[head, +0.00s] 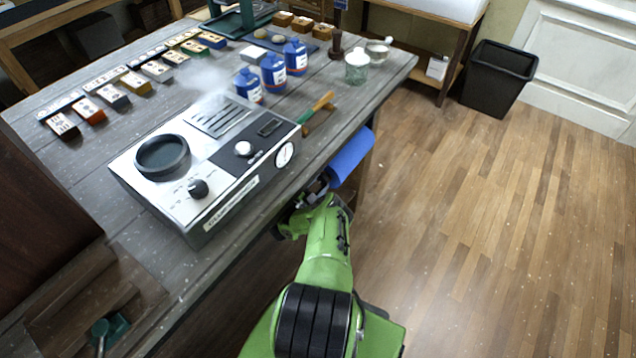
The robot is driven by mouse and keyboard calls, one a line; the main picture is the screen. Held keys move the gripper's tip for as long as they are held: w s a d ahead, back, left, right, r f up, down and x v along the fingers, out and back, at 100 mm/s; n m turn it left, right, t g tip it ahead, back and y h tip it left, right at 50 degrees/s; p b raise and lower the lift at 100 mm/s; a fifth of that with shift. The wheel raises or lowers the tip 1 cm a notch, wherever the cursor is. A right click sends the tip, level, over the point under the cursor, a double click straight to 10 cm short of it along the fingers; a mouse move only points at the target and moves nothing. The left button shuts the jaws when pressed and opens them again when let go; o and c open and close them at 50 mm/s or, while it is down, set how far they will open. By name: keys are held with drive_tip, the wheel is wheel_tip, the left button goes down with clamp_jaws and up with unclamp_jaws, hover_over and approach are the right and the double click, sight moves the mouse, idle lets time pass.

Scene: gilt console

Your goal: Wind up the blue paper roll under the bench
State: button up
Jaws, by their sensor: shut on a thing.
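The blue paper roll (351,157) shows below the right edge of the bench (392,82), as a slanted blue cylinder or hanging sheet partly hidden by the bench top. My green arm reaches up from the bottom of the head view to the bench edge. My gripper (318,186) is at the near end of the roll, just under the edge. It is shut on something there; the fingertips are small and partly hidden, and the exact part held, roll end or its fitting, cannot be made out.
A silver machine (205,165) with a dial stands on the bench near the edge, above my gripper. Blue bottles (273,72), a glass jar (357,67) and a green-handled brush (318,106) are farther back. A black bin (497,78) stands far right. The wooden floor (480,220) is clear.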

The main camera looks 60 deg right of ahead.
drive_tip(key=shift+a+f, duration=0.1)
idle(0.3)
drive_tip(key=o, duration=1.1)
drive_tip(key=shift+c, duration=0.2)
